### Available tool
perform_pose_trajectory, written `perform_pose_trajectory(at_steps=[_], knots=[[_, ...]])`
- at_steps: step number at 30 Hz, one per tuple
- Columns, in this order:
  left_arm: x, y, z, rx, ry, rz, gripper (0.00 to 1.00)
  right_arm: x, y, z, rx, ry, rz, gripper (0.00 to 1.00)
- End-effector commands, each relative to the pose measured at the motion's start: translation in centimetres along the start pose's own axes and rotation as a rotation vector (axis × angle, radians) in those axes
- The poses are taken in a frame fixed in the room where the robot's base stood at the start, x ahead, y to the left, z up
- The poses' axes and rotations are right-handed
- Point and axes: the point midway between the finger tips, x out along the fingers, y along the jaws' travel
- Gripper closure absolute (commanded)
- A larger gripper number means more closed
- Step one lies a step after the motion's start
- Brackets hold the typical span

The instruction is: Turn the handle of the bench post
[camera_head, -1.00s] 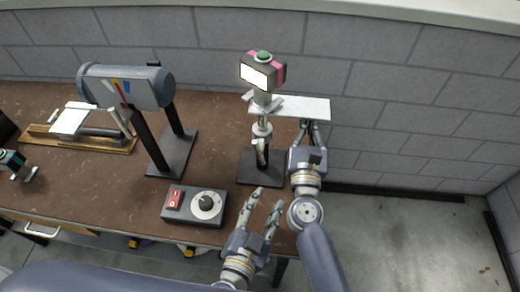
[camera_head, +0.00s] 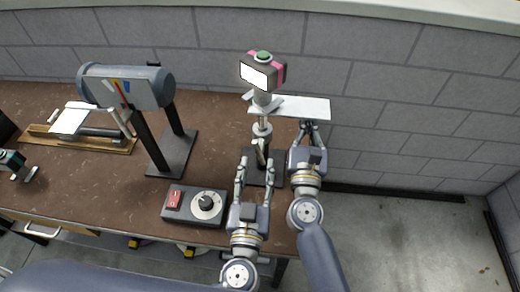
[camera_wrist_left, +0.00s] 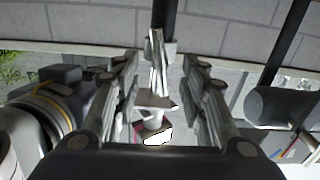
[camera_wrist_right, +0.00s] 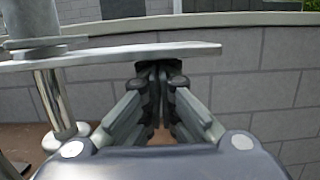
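The bench post (camera_head: 268,137) stands on a dark base plate near the right end of the brown bench. A pale plate (camera_head: 305,107) and a boxy device with a bright screen (camera_head: 262,74) are at its top. The pale handle (camera_head: 261,153) hangs at the post's front. My left gripper (camera_head: 257,164) is open, its fingers on either side of the handle. In the left wrist view the handle (camera_wrist_left: 157,62) shows between the fingers, apart from both. My right gripper (camera_head: 308,124) has its fingertips together just under the plate's right end; the right wrist view shows nothing clearly between them.
A grey control box (camera_head: 194,205) with a red switch and dial lies left of my left gripper. A grey cylinder on a black stand (camera_head: 126,86) is further left. A block wall (camera_head: 400,90) rises behind; open floor lies to the right.

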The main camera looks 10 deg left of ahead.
Motion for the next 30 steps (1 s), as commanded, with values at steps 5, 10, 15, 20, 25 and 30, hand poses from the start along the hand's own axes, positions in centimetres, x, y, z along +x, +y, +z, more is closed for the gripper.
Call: perform_pose_trajectory(at_steps=[5, 10, 15, 20, 25, 30], knots=[[3.6, 0.0, -0.1, -0.001, 0.002, -0.001, 0.61, 0.1, 0.1, 0.3, 0.001, -0.006, 0.002, 1.0], [5.7, 0.0, -0.1, 0.0, 0.001, 0.0, 0.61, 0.1, 0.1, 0.3, 0.001, -0.006, 0.002, 1.0], [6.5, 0.1, -0.1, 0.0, 0.0, 0.002, 0.61, 0.1, 0.1, 0.3, 0.001, -0.006, 0.001, 1.0], [6.5, 0.0, 0.0, 0.001, -0.001, 0.002, 0.61, 0.1, 0.1, 0.3, 0.001, -0.006, 0.001, 1.0], [6.5, 0.0, 0.0, 0.001, -0.001, 0.001, 0.79, 0.1, 0.1, 0.3, 0.001, -0.006, 0.001, 1.0], [6.5, 0.0, 0.0, 0.001, -0.001, 0.001, 1.0, 0.1, 0.1, 0.3, 0.001, -0.006, 0.001, 1.0]])
